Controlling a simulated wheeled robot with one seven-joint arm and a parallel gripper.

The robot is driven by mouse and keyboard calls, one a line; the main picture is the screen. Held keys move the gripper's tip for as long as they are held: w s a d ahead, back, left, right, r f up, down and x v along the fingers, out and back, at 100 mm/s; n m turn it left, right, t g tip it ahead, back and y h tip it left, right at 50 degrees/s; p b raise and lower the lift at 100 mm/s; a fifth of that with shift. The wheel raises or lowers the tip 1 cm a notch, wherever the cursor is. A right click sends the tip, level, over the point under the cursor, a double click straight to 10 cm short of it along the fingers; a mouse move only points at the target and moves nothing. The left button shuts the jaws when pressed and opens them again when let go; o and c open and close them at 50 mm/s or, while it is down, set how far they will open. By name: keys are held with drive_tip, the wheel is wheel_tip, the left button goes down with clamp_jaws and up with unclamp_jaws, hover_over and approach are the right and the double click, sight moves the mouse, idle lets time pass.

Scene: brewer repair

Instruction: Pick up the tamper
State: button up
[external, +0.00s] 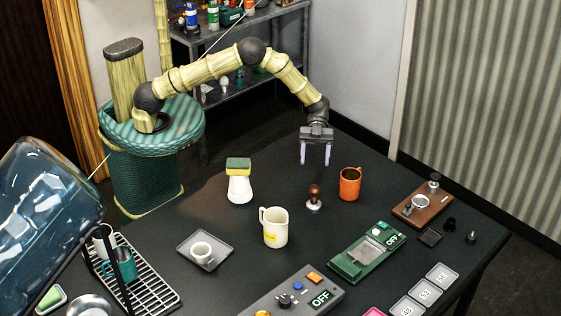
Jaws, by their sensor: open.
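The tamper (314,197) stands upright on the dark table, with a brown knob handle and a light metal base. My gripper (315,161) hangs above the table with its two pale purple fingers pointing down. It is open and empty. In the picture it is straight above the tamper, with a visible gap between the fingertips and the handle. How far it is from the tamper in depth I cannot tell.
An orange mug (349,185) stands just right of the tamper. A cream pitcher (275,227) is at its lower left, and a white bottle with a sponge (239,184) is farther left. A green scale (367,251) lies lower right. A brown tamping stand (421,205) is at right.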

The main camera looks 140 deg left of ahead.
sight(315, 191)
drive_tip(key=p+x, duration=0.2)
drive_tip(key=x, duration=0.5)
drive_tip(key=shift+w, duration=0.15)
drive_tip(key=shift+d, duration=0.1)
drive_tip(key=p+x, duration=0.2)
drive_tip(key=x, duration=0.2)
drive_tip(key=shift+w+p, duration=0.3)
drive_tip(key=shift+p, duration=0.1)
drive_tip(key=shift+w+d+f, duration=0.2)
drive_tip(key=shift+w+f, duration=0.05)
drive_tip(key=shift+w, duration=0.05)
drive_tip(key=c, duration=1.2)
